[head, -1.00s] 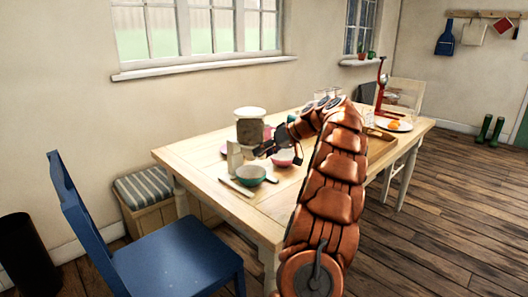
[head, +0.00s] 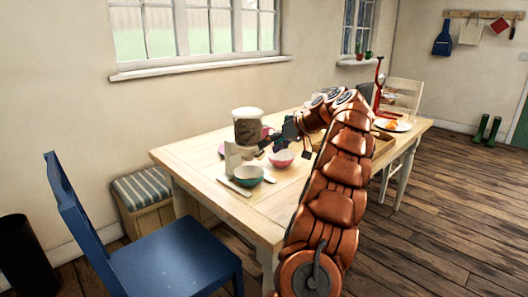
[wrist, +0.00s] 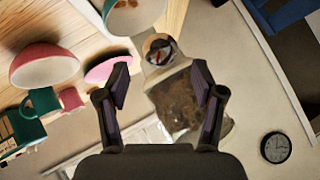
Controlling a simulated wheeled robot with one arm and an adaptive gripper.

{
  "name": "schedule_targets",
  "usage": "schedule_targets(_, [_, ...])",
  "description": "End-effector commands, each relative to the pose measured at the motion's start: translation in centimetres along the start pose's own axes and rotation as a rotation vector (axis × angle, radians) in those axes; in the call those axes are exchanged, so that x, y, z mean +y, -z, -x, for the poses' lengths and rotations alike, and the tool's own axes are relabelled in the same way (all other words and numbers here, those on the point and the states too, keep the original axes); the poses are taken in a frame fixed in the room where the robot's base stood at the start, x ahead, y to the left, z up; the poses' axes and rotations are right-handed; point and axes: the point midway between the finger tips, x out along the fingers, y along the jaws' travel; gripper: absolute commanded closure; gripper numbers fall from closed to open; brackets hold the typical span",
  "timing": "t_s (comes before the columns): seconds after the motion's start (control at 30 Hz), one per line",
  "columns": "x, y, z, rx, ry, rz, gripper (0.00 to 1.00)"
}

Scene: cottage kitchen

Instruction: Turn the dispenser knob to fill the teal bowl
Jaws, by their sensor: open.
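The dispenser (head: 248,128), a pale-lidded container with brown contents, stands upright on the table. Its brown-filled body (wrist: 185,105) and round knob (wrist: 160,48) with a dark and reddish centre show in the wrist view. The teal bowl (head: 249,175) stands at the foot of the dispenser; part of it shows at the top of the wrist view (wrist: 135,18), with a pale inside. My gripper (head: 270,145) is open and empty, just right of the dispenser. In the wrist view the knob lies ahead, between and beyond the fingers (wrist: 160,80).
A pink bowl (head: 281,158) stands close right of the teal bowl, below my gripper. A teal mug (wrist: 35,105) shows in the wrist view. A tray (head: 384,142), a plate (head: 392,125) and a red stand are farther right. A blue chair (head: 170,265) stands at the table's front.

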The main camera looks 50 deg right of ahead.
Motion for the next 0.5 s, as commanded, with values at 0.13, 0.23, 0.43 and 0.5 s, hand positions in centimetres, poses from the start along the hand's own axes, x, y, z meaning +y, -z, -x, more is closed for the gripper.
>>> schedule_targets(0.13, [0.0, 0.0, 2.1, 0.001, -0.003, 0.002, 0.32])
schedule_targets(0.23, [0.1, 0.0, 2.9, 0.001, -0.001, -0.001, 0.32])
schedule_targets(0.43, [0.1, -0.1, 4.6, -0.002, -0.002, -0.001, 0.32])
schedule_targets(0.5, [0.2, -0.2, 5.4, -0.003, -0.003, -0.003, 0.32])
